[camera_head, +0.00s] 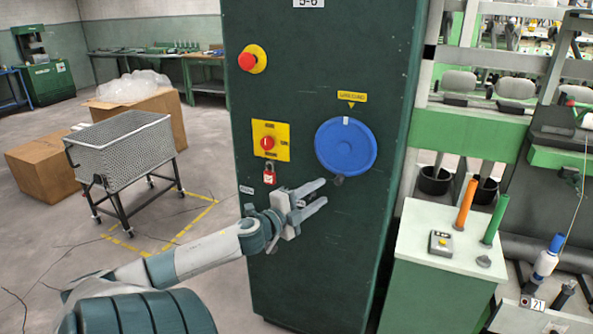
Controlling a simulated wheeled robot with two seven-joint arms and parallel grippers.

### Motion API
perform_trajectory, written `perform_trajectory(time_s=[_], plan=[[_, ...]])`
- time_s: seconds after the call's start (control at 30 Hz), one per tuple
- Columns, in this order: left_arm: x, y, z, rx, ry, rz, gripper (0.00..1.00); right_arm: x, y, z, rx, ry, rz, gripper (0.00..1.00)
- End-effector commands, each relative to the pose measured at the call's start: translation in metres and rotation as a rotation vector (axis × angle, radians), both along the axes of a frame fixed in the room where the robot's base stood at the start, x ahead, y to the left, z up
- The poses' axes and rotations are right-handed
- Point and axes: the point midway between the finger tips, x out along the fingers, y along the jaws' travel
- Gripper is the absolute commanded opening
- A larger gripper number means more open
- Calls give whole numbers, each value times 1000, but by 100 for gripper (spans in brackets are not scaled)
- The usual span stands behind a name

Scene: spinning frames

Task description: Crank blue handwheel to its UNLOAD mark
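The blue handwheel (346,147) is a round disc on the front of the dark green cabinet (300,255). A small white mark shows at its upper rim. A yellow label (352,97) with a pointer sits above the wheel; its text is too small to read surely. A small dark knob (337,181) shows at the wheel's lower edge. My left gripper (324,194) is open, with its two fingers pointing right, just below and left of the knob. Nothing shows between the fingers, and I cannot tell whether they touch the knob. My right gripper is out of view.
A red button (247,61), a yellow switch plate (270,140) and a red padlock (269,174) are left of the wheel. A white-topped green stand (450,235) with orange and green bobbins stands right of the cabinet. A mesh cart (124,150) stands left.

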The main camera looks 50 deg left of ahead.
Motion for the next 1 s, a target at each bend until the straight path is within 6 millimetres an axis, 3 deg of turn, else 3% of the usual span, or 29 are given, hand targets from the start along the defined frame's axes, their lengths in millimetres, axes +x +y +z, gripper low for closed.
perform_trajectory(time_s=[0.5,1.0], plan=[[-65,-10,-5,-2,2,2,38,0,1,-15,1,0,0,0],[-78,-12,-3,-1,0,1,38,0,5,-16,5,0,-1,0]])
